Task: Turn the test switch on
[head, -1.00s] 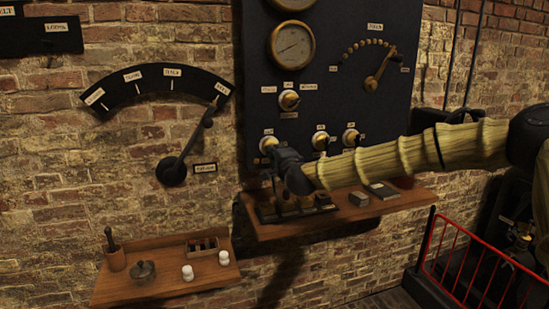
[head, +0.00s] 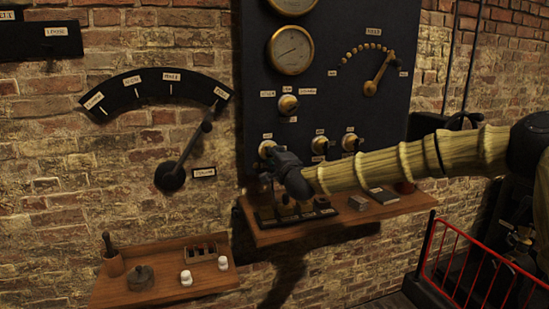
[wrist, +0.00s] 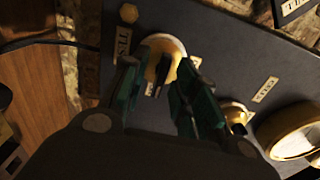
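The test switch is a round brass-and-cream knob (wrist: 165,48) with a dark lever on the dark panel, beside a label that seems to read TEST. In the head view the switch (head: 266,148) sits at the panel's lower left, partly hidden by my gripper (head: 270,168). In the wrist view my gripper (wrist: 157,88) is open, with its green-padded fingers on either side of the dark lever. A gap shows between the fingers; whether either one touches the lever I cannot tell.
More switches (head: 320,144) line the panel to the right, below round gauges (head: 291,50). A wooden shelf (head: 395,209) holding small items lies just under my gripper. A lower shelf (head: 222,285) carries jars. A red rail (head: 480,243) stands at the right.

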